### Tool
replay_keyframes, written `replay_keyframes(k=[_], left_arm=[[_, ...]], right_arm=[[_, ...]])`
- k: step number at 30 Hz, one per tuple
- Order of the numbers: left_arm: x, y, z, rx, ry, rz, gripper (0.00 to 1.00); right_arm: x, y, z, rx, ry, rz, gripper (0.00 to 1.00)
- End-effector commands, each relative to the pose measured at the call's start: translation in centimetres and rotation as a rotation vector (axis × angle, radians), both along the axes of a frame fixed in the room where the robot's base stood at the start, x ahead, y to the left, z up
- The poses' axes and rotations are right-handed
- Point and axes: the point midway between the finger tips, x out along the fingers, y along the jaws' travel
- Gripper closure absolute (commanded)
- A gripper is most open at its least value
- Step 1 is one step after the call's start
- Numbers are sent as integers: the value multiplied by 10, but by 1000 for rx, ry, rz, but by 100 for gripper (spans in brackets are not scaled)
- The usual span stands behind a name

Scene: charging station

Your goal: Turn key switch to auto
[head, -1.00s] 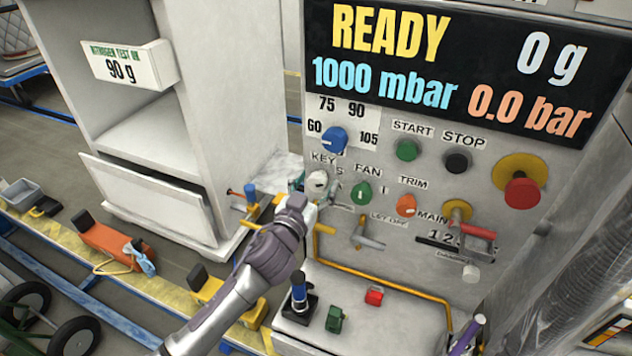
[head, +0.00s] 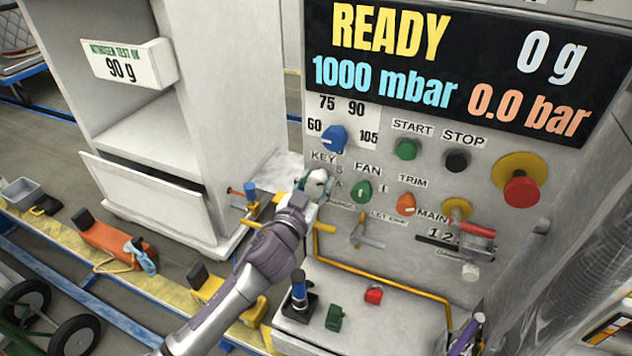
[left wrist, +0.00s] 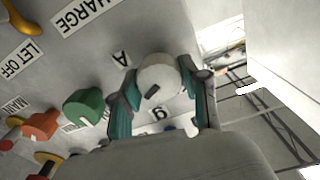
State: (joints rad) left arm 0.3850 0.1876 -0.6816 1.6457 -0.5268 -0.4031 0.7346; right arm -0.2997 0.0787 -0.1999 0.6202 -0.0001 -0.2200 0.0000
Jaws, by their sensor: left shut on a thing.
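The key switch (head: 318,177) is a round white knob on the grey panel, left of the green FAN knob. My left gripper (head: 314,183) is at it and hides part of it in the head view. In the left wrist view my left gripper (left wrist: 161,88) has its teal-padded fingers on both sides of the white key switch (left wrist: 160,74), shut on it. A dark slot shows on the knob's face. A label A (left wrist: 121,58) is beside the knob, and another letter shows between the fingers. A purple part at the head view's bottom right may be my right arm; its jaws cannot be made out.
The green FAN knob (head: 360,191) and orange TRIM knob (head: 405,204) are close to the right. The blue dial (head: 334,138) is just above. Free room is left of the panel.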

Motion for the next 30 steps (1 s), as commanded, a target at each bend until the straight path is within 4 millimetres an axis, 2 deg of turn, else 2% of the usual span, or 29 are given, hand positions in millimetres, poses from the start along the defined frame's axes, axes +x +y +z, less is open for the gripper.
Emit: replay_keyframes(k=[30], left_arm=[[-1,-1,-1,779,-322,0,90]], right_arm=[[0,-2,17,-2,1,1,0]])
